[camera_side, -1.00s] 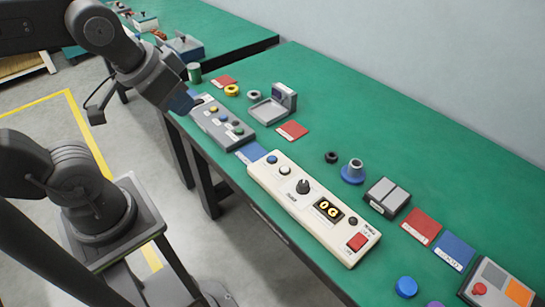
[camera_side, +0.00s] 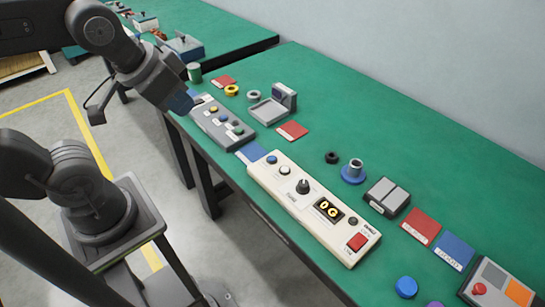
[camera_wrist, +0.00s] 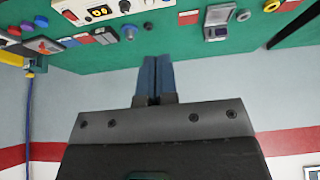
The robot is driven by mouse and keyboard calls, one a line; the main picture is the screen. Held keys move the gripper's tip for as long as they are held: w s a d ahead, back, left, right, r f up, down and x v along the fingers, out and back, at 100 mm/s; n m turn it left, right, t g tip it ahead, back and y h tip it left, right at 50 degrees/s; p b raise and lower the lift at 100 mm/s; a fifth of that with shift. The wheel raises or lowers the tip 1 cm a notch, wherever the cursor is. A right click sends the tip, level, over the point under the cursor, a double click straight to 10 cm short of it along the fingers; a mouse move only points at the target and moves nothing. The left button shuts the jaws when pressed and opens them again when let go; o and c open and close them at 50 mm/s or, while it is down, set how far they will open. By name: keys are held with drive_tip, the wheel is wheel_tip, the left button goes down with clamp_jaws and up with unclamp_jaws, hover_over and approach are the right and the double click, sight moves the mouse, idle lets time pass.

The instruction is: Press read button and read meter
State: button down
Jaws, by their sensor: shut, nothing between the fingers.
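A white panel (camera_side: 271,186) lies on the green bench. Part of this panel (camera_wrist: 75,16) shows upside down at the top of the wrist view. A grey panel (camera_side: 210,125) with several small buttons lies to its upper left. My gripper (camera_side: 182,104) is shut and empty, at the near left end of the grey panel. Its blue fingers (camera_wrist: 155,66) are together in the wrist view.
A grey stand with a small screen (camera_side: 284,96), red and blue cards (camera_side: 421,227), rings and a blue-based peg (camera_side: 353,172) lie around the panels. A grey box (camera_side: 387,196) is on the right. The bench's far side is clear, with a wall behind.

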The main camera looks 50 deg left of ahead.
drive_tip(key=m+t+h, duration=0.3)
drive_tip(key=m+h, duration=0.1)
drive_tip(key=m, duration=1)
hover_over(272, 159)
wheel_tip(272, 159, down, 16)
drive_tip(key=shift+f, duration=4.3)
drive_tip(key=shift+f, duration=0.1)
